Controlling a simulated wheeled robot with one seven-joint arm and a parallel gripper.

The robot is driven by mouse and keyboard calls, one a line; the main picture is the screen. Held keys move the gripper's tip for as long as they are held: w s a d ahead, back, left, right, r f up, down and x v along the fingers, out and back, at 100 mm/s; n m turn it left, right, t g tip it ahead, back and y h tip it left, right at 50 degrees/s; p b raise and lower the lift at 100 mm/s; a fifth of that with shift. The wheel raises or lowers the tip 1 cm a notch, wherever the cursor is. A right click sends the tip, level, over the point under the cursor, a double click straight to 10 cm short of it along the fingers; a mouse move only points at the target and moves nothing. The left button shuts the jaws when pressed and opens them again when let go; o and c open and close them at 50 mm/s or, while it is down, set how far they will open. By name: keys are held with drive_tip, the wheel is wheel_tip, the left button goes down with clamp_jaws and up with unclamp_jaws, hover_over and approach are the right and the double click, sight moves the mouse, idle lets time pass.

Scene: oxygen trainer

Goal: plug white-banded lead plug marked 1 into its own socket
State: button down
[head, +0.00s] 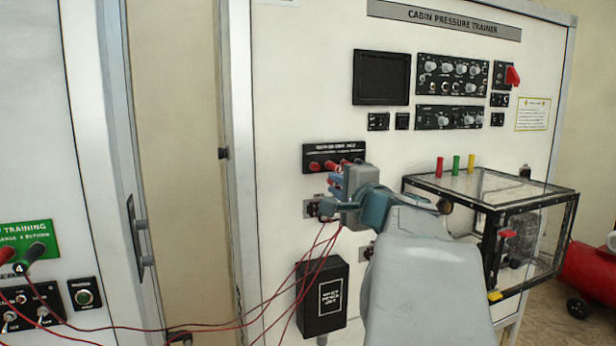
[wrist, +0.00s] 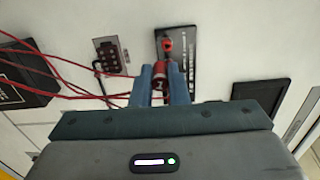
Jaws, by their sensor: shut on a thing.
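My gripper (wrist: 161,76) is shut on a red plug (wrist: 160,87) with a pale mark, seen between the two blue fingers in the wrist view. In the head view my gripper (head: 337,187) is at the white panel, just below a black socket strip (head: 320,152). The strip shows in the wrist view (wrist: 184,55), just beyond the fingertips. A red and black fitting (wrist: 167,43) sits on it. In the head view several red pieces (head: 314,166) line the strip's lower edge. The fingers hide the plug's tip, so I cannot tell whether it is in a socket.
Thin red leads (head: 290,290) hang from near my gripper and run to the left. A metal connector plate (wrist: 110,54) is left of the fingers. A black box (head: 321,297) is mounted below. A clear, black-framed case (head: 490,187) stands to the right.

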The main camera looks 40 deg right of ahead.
drive_tip(key=shift+s+r+h, duration=0.3)
drive_tip(key=shift+s+r, duration=0.05)
drive_tip(key=shift+r, duration=0.25)
drive_tip(key=w+m, duration=0.1)
drive_tip(key=w+m+b, duration=0.1)
drive_tip(key=shift+w+d+f, duration=0.15)
drive_tip(key=shift+w+d, duration=0.15)
drive_tip(key=shift+w, duration=0.1)
drive_tip(key=shift+x, duration=1.5)
drive_tip(key=shift+b, duration=1.1)
drive_tip(key=shift+x, duration=1.3)
idle(0.4)
